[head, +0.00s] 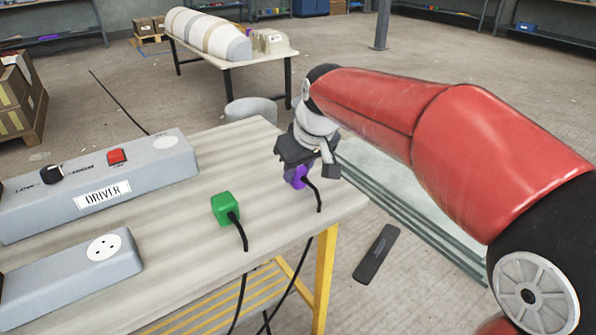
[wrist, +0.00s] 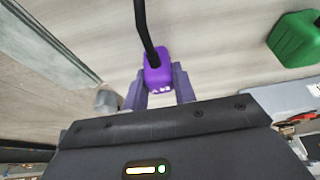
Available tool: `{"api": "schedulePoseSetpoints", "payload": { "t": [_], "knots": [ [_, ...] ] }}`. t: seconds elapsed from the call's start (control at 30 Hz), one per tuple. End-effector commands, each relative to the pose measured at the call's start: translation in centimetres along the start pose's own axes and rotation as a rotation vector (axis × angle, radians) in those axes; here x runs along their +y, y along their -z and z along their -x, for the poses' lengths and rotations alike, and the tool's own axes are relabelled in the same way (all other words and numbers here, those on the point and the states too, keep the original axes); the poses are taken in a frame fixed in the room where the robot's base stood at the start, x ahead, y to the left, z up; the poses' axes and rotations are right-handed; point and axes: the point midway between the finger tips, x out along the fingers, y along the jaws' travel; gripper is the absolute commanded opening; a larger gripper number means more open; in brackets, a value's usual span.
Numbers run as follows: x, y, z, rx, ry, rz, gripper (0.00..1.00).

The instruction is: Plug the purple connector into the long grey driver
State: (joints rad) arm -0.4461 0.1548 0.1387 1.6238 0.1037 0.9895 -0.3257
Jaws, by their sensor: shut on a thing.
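The purple connector (head: 297,177), with a black cable, is in my gripper (head: 303,165) near the table's right end. The wrist view shows the purple connector (wrist: 157,70) between the two fingers of my gripper (wrist: 159,88), its cable leading away at the top. I cannot tell whether the connector touches the table. The long grey driver (head: 100,190) lies along the table's far left side. It has a DRIVER label, a black knob, a red switch and a round pale socket (head: 166,142) at its right end.
A green connector (head: 225,209) with a black cable sits on the table (head: 185,236), between my gripper and a shorter grey box (head: 70,280) with a round socket. The green connector also shows in the wrist view (wrist: 296,38). Bare tabletop lies between my gripper and the driver.

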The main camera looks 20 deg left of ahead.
Motion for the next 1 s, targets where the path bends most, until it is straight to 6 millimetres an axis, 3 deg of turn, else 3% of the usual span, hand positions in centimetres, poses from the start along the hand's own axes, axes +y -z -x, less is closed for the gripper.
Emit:
{"api": "schedulePoseSetpoints", "payload": {
  "t": [0.27, 0.6, 0.73, 1.0],
  "knots": [
    [0.0, 1.6, 3.6, 0.006, -0.002, 0.0, 0.07],
    [0.0, 5.5, 13.2, 0.006, -0.001, 0.0, 0.07],
    [0.0, 6.6, 15.8, 0.004, -0.001, 0.001, 0.07],
    [0.0, 7.5, 18.0, 0.002, 0.0, 0.0, 0.07]
  ]
}}
